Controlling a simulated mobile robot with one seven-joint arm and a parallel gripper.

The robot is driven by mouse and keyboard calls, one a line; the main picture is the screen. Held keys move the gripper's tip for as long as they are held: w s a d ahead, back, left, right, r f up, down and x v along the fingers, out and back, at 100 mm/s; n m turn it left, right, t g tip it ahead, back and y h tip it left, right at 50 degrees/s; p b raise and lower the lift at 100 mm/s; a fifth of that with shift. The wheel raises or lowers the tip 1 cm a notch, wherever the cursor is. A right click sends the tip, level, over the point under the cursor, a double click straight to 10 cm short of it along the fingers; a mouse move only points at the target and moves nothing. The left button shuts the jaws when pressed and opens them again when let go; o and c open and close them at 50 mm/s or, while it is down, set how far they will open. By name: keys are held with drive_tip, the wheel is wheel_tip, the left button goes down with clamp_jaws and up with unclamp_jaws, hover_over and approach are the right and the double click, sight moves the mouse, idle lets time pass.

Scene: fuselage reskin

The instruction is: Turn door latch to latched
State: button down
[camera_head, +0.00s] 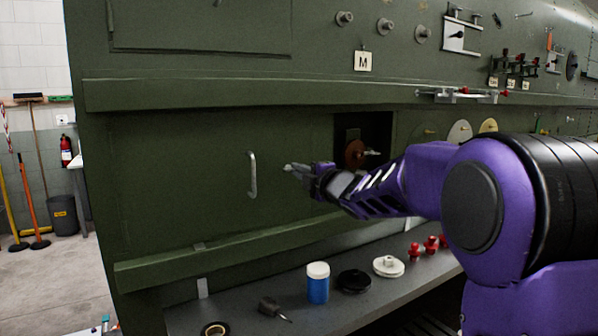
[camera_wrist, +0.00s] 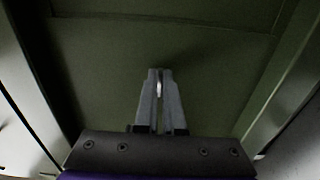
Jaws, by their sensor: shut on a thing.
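The green door (camera_head: 180,165) is a flat panel on the fuselage side, with a pale vertical bar handle (camera_head: 252,175). My gripper (camera_head: 302,169) reaches in from the right and meets the door just right of that handle. A small pale piece, the door latch (camera_head: 288,167), shows at the fingertips. In the wrist view my gripper (camera_wrist: 160,78) is nearly closed, with a light sliver of the latch (camera_wrist: 159,89) between the fingers. The fingers hide most of the latch, so I cannot tell its angle.
An open recess with a brown round part (camera_head: 354,153) lies right of the door. Ledges run above (camera_head: 220,93) and below (camera_head: 200,255) the door. The grey shelf (camera_head: 240,290) below holds a blue jar (camera_head: 318,284), a black disc (camera_head: 354,281) and a white flanged part (camera_head: 388,266).

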drive_tip(key=c, duration=1)
unclamp_jaws()
drive_tip(key=v, duration=1.7)
drive_tip(key=shift+s+d+b, duration=0.15)
drive_tip(key=shift+s+b, duration=0.05)
drive_tip(key=shift+b, duration=0.2)
